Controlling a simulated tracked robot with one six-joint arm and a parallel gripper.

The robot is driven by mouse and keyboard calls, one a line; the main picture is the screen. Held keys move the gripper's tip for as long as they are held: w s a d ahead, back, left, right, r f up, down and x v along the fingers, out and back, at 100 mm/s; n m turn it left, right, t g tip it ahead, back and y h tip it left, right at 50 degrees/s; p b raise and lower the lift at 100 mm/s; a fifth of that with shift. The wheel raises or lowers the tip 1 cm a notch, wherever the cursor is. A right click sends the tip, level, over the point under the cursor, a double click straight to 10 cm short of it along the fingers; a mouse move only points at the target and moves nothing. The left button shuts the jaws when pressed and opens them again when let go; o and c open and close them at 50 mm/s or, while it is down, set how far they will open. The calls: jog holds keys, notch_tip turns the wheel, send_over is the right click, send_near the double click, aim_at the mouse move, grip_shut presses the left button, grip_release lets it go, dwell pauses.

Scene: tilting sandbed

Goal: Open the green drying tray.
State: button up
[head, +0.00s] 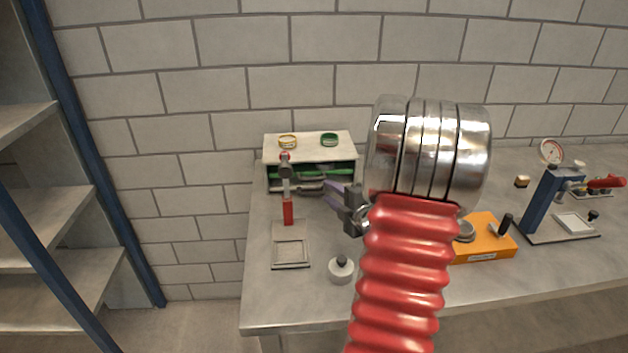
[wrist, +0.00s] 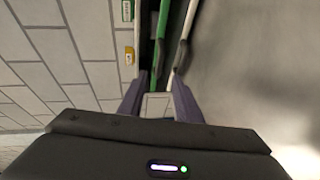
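The green drying tray (head: 338,172) is in the small box-shaped cabinet (head: 310,150) at the back left of the bench. Its green front and dark handle also show in the wrist view (wrist: 163,22). A pale tray (wrist: 187,28) with its own dark handle lies beside it there, below it in the cabinet. My gripper (head: 328,190) is in front of the cabinet's right part, partly hidden by my arm. In the wrist view its two purple fingers (wrist: 157,92) are apart, pointing toward the trays. I see nothing held between them. Whether they touch a handle is unclear.
A stand with a red handle (head: 288,212) is just left of my gripper, in front of the cabinet. A round weight (head: 341,271) is on the bench nearer me. An orange box (head: 484,240) and a blue press (head: 550,205) stand right.

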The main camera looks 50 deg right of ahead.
aim_at(313, 181)
jog(key=x, duration=1.1)
jog(key=shift+w+f, duration=0.15)
jog(key=shift+w, duration=0.1)
jog(key=shift+c, duration=0.4)
